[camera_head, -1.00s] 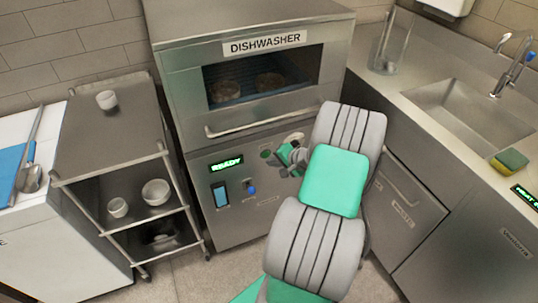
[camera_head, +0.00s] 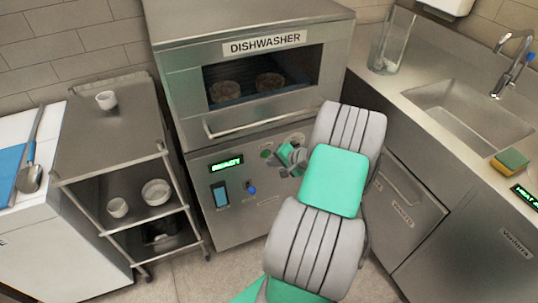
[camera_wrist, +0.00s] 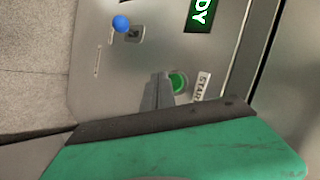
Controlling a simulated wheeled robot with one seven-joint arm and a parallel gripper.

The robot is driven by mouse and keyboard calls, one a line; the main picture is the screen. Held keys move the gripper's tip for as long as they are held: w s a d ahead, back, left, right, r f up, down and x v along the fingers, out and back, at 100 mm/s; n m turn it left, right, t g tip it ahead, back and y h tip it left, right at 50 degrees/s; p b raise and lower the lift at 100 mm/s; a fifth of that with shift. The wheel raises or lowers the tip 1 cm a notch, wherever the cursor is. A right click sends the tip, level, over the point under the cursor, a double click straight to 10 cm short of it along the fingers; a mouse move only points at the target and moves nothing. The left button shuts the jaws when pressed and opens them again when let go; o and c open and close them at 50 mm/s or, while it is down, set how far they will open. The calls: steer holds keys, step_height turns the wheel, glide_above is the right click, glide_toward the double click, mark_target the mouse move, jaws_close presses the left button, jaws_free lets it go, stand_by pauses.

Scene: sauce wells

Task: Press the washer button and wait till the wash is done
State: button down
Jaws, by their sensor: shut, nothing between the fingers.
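The dishwasher (camera_head: 180,85) stands in the middle with its front door shut. Two round brown items show dimly behind its window. On its lower panel is a lit green display (camera_head: 226,164); the wrist view shows the display (camera_wrist: 202,12) ending in "DY". The round green start button (camera_wrist: 179,82), labelled START, is in the wrist view, and the green button also shows in the head view (camera_head: 266,153). My gripper (camera_wrist: 158,88) is shut and empty, its fingertips right beside the button in the picture. I cannot tell whether they touch it.
A metal cart (camera_head: 105,140) with white bowls is at the left. A counter with a sink (camera_head: 470,110) and sponge (camera_head: 511,161) is at the right.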

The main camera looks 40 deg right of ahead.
steer(key=shift+w+d, duration=0.15)
steer(key=shift+w, duration=0.4)
steer(key=shift+w+d+b, duration=0.1)
steer(key=shift+w+b, duration=0.3)
steer(key=shift+w, duration=0.05)
stand_by(0.6)
steer(key=shift+s, duration=0.1)
steer(key=shift+s+a+p, duration=0.25)
steer(key=shift+s+p, duration=0.1)
steer(key=shift+s, duration=0.4)
steer(key=s, duration=0.2)
steer(key=s+a+p, duration=0.1)
steer(key=s, duration=0.1)
steer(key=shift+s+a, duration=0.2)
steer(key=shift+s, duration=0.2)
stand_by(0.4)
